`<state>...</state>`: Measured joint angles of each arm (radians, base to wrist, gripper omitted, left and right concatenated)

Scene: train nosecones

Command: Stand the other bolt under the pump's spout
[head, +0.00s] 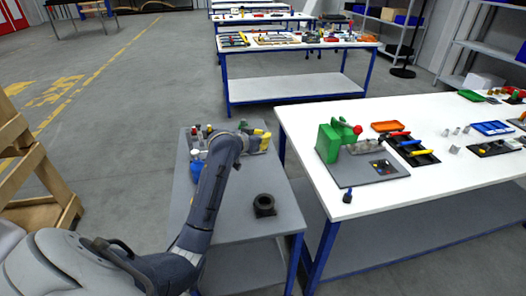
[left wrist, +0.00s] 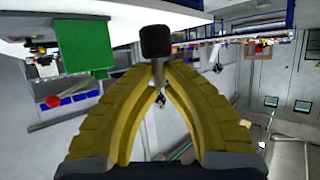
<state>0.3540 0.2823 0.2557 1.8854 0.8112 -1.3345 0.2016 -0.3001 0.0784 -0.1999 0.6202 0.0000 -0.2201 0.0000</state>
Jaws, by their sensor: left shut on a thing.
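My left gripper (head: 266,138), with yellow fingers, is over the far right part of the grey cart in the head view. In the left wrist view its fingers close together at the tips (left wrist: 158,66) on a bolt with a dark, blocky head (left wrist: 156,42). The bolt is too small to make out in the head view. A green device with a red knob (head: 335,141), which looks like the pump, stands on a grey plate on the white table, right of the gripper and apart from it. The green body (left wrist: 88,55) also shows in the left wrist view. Its spout is not clear.
A black ring-shaped part (head: 264,205) sits on the grey cart (head: 230,226); small bottles (head: 197,141) stand at its far left. A small blue item (head: 347,195) is near the white table's front corner. Screwdrivers and an orange tray (head: 386,126) lie beyond the plate.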

